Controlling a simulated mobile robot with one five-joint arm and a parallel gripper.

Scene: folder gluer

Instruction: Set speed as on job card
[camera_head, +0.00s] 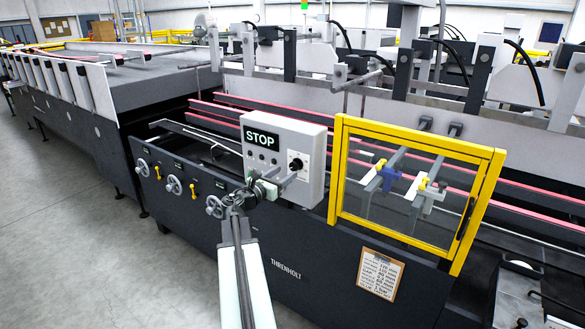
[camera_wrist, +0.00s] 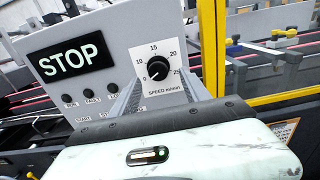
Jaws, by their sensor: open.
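The speed knob (camera_wrist: 157,68) is a black round dial on a white plate marked "SPEED m/min". Its white mark points to the lower left, near the low end of the scale. The grey control box (camera_head: 284,155) carries it at the right of a black STOP display (camera_head: 261,139). My gripper (camera_head: 288,179) is open in front of the box; in the wrist view its ridged fingers (camera_wrist: 157,88) reach up on either side below the knob. Contact with the knob cannot be told. The job card (camera_head: 380,274) hangs on a clipboard on the front panel; its small print is not clearly readable.
A yellow-framed guard (camera_head: 338,170) stands just right of the box. Small lamps and labelled buttons (camera_wrist: 90,95) sit under the STOP display. Handwheels (camera_head: 173,185) and yellow levers line the machine front at left. The grey floor (camera_head: 70,235) at left is clear.

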